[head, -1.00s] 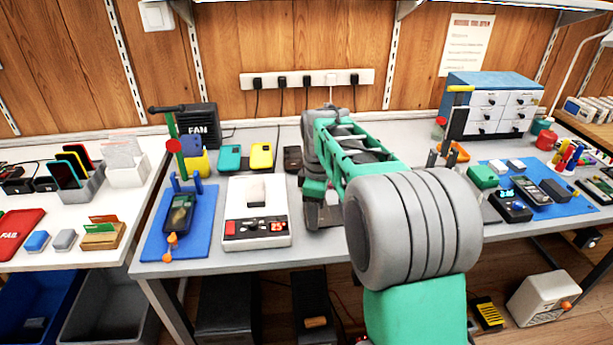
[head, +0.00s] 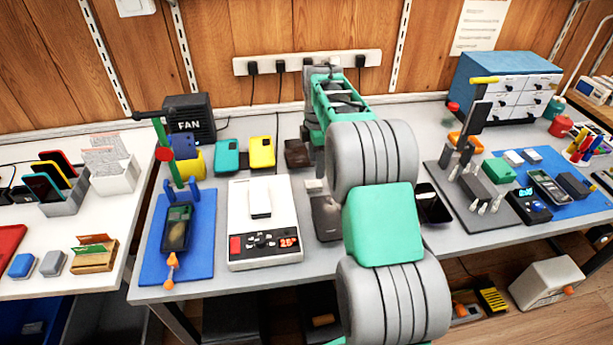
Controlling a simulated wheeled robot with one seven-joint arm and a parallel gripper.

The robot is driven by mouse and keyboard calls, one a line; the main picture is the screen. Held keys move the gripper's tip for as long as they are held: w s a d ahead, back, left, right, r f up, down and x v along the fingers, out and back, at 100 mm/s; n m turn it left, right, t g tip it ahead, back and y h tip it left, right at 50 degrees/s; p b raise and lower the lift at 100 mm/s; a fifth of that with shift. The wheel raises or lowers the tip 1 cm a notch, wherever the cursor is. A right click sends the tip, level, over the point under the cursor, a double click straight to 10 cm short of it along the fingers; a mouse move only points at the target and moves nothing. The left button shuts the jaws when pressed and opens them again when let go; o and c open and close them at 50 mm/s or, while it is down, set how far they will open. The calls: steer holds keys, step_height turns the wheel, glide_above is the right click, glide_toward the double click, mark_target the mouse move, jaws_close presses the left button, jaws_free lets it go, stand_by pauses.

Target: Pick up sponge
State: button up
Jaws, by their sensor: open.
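I cannot tell for sure which thing is the sponge. Small soft-edged blocks that could be it are a blue block (head: 22,265) and a grey block (head: 53,263), side by side on the left white table, and a green block (head: 499,171) on the blue mat at the right. My arm reaches over the middle of the grey bench and its links fill the centre of the head view. My gripper is hidden behind these links, and nothing shows in its grasp.
A white device with a red display (head: 265,222) and a blue mat with a phone stand (head: 205,262) occupy the bench's left. Teal (head: 228,156) and yellow (head: 262,151) cases lie behind. A dark phone (head: 325,219) lies beside my arm. A drawer cabinet (head: 500,92) stands at back right.

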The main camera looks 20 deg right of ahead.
mark_target(313, 183)
steer(key=f, duration=0.7)
steer(key=shift+a+f, duration=0.3)
steer(key=shift+a, duration=0.1)
steer(key=shift+c, duration=0.2)
jaws_close()
